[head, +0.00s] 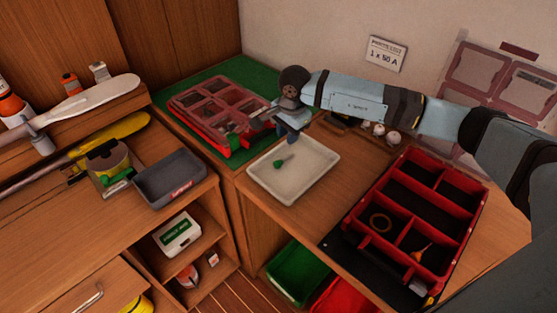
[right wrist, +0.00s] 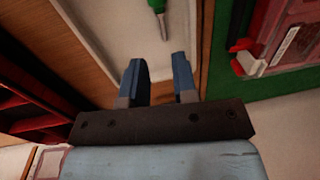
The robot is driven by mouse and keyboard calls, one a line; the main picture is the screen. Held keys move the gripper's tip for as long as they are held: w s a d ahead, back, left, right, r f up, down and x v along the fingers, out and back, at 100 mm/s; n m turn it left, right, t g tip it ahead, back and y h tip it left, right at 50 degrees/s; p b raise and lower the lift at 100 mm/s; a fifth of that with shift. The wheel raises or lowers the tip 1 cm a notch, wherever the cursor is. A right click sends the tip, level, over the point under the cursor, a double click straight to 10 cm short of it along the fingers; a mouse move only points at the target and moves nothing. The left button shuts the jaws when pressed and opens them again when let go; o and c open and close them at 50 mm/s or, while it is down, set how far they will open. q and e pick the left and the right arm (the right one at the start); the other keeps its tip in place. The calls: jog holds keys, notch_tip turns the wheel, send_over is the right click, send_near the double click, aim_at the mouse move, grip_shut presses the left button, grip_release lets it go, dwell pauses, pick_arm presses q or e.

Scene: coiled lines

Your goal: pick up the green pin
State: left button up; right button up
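The green pin (head: 280,163) lies in the white tray (head: 318,148), its thin metal shaft pointing up and right. In the right wrist view the pin (right wrist: 157,8) shows at the top edge, partly cut off, beyond the fingertips. My left gripper is not in view.
A red compartment box (head: 452,213) stands to the right. A grey bin (head: 160,192) sits on the left bench. Bare wood surrounds the tray's front.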

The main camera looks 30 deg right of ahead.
send_over(284, 160)
jog(key=f, duration=0.5)
jog(key=shift+s+d, duration=0.2)
jog(key=shift+s, duration=0.05)
jog(key=shift+w+a+f+p, duration=0.15)
jog(key=shift+f+p, duration=0.3)
jog(key=shift+f, duration=0.9)
jog(key=shift+w+f+p, duration=0.1)
jog(key=shift+f+p, duration=0.3)
jog(key=shift+f, duration=0.9)
grip_shut()
